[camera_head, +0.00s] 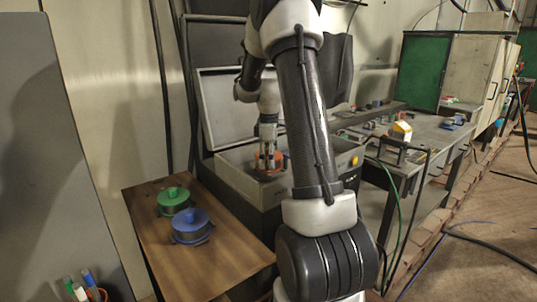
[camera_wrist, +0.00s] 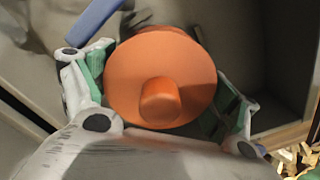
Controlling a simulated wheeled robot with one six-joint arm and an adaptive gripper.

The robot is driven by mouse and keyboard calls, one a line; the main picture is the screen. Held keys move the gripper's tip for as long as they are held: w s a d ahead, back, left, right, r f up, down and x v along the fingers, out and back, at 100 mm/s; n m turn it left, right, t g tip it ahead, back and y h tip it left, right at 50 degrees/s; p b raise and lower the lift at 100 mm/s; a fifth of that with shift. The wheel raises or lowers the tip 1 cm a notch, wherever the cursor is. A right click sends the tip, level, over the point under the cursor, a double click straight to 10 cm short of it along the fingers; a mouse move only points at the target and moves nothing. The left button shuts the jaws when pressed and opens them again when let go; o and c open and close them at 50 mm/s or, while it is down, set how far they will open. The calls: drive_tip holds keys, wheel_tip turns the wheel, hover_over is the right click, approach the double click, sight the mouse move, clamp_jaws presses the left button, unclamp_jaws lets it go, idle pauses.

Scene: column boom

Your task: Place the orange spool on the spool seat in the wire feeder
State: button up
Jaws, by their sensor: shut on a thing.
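The orange spool (camera_wrist: 190,85) fills the middle of the wrist view, with its round flange and central knob facing the camera. My gripper (camera_wrist: 155,95) has its green-padded fingers on both sides of the spool and is shut on it. In the head view my gripper (camera_head: 267,150) points down into the open wire feeder (camera_head: 232,178), a grey box with its lid raised. The orange spool (camera_head: 262,162) shows there between the fingers, low inside the box. The spool seat is hidden, so I cannot tell whether the spool touches it.
A green spool (camera_head: 173,200) and a blue spool (camera_head: 191,226) stand on the wooden table (camera_head: 150,255) left of the feeder. A blue bar (camera_wrist: 95,22) lies near the spool in the wrist view. A workbench (camera_head: 420,140) with small parts stands at the right. The feeder's walls surround my gripper.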

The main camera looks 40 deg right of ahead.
drive_tip(key=shift+f, duration=1.5)
drive_tip(key=shift+f, duration=0.1)
drive_tip(key=o, duration=1.6)
